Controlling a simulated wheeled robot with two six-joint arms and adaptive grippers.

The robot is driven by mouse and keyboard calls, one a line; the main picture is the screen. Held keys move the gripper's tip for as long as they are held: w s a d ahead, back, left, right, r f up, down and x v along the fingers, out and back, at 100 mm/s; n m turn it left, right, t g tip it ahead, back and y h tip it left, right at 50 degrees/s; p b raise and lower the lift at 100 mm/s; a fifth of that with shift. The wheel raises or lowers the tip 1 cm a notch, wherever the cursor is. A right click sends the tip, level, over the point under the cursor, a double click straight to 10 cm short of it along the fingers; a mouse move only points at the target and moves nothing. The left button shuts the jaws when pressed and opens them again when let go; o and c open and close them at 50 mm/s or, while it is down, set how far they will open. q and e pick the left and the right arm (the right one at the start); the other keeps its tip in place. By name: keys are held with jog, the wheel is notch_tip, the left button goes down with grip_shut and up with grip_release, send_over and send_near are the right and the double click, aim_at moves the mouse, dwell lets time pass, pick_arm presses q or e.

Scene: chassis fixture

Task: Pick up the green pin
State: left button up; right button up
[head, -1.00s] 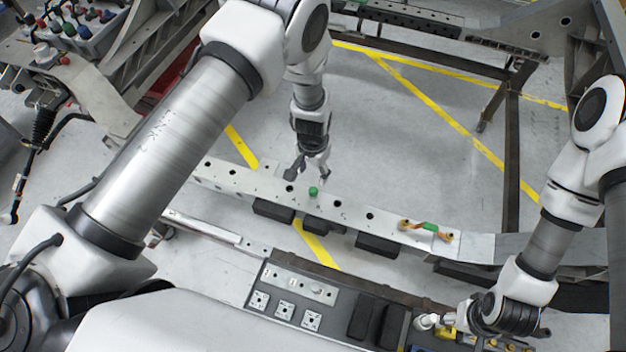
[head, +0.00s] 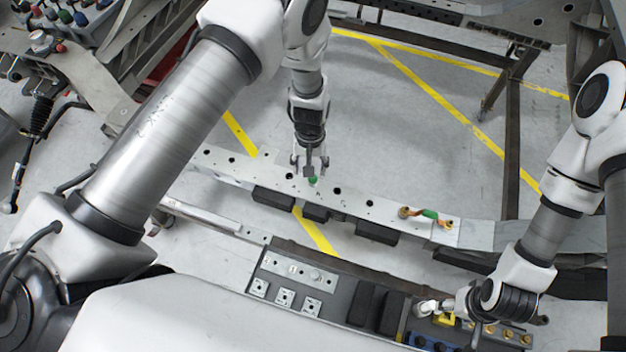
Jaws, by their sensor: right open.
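The green pin (head: 313,181) stands on the pale metal beam (head: 268,176), partly covered by my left gripper. My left gripper (head: 310,168) points down right above the pin, and its fingers overlap the pin in the head view. I cannot tell whether the fingers touch the pin or how far apart they are. My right gripper (head: 468,306) is open, low at the right above the parts tray, partly hidden by its own wrist.
A green-and-orange part (head: 430,214) lies on the beam to the right. Black blocks (head: 376,232) sit along its near side. The grey tray (head: 330,318) in front holds small plates and fittings. A dark frame (head: 512,150) stands behind.

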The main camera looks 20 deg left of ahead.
aim_at(313, 183)
pick_arm(q)
jog(key=w+f+n+b, duration=0.1)
jog(key=n+b, duration=0.1)
jog(key=b, duration=0.2)
jog(key=w+f+n+b, duration=0.1)
jog(key=n+b, duration=0.1)
jog(key=b, duration=0.3)
jog(key=w+f+n+t+b, duration=0.1)
jog(key=n+b, duration=0.1)
jog(key=b, duration=0.2)
jog(key=shift+w+d, duration=0.15)
jog(key=shift+w, duration=0.15)
jog(key=shift+f, duration=0.15)
jog(key=f, duration=0.2)
jog(key=f+p, duration=0.1)
jog(key=f, duration=0.1)
jog(key=s+f+p, duration=0.1)
jog(key=f, duration=0.1)
jog(key=shift+f, duration=0.15)
jog(key=shift+w+f, duration=0.1)
jog(key=shift+f, duration=0.25)
grip_shut()
